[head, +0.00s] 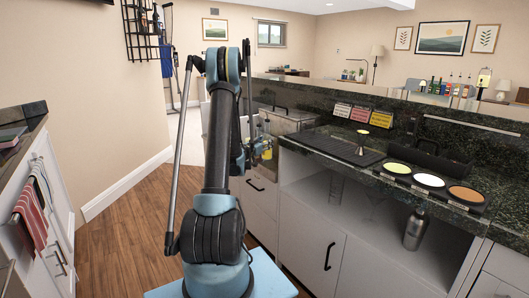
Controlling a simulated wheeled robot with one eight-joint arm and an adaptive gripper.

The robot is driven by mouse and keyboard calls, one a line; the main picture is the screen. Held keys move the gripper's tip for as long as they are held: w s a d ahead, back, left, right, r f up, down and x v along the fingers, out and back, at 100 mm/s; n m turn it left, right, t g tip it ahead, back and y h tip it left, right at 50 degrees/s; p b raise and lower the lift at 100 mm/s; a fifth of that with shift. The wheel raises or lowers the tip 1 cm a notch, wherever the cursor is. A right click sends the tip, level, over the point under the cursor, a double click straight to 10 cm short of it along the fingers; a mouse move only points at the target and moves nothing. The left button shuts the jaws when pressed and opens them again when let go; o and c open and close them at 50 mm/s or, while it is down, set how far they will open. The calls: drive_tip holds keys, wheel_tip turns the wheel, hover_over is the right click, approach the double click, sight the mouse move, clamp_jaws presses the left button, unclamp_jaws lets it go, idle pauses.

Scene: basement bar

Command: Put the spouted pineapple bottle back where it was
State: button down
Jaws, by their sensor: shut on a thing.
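My gripper (255,138) is mostly hidden behind my own arm, beside the left end of the bar counter. It is shut on a small bottle with yellow in it, the spouted pineapple bottle (267,152), which looks upright. The bottle is small in the head view, and its spout cannot be made out. It shows in front of the cabinets near the sink end; whether it touches anything there cannot be told. A row of several coloured bottles (445,88) stands far off at the upper right.
The dark bar counter (318,140) holds a black mat, a jigger (362,138) and a tray of three round dishes (429,180). A metal shaker (415,229) stands on the open shelf below. Drawers with towels line the left. Wooden floor (125,225) is clear between.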

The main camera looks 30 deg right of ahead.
drive_tip(key=shift+f, duration=2.05)
drive_tip(key=c, duration=1)
unclamp_jaws()
drive_tip(key=shift+c, duration=0.2)
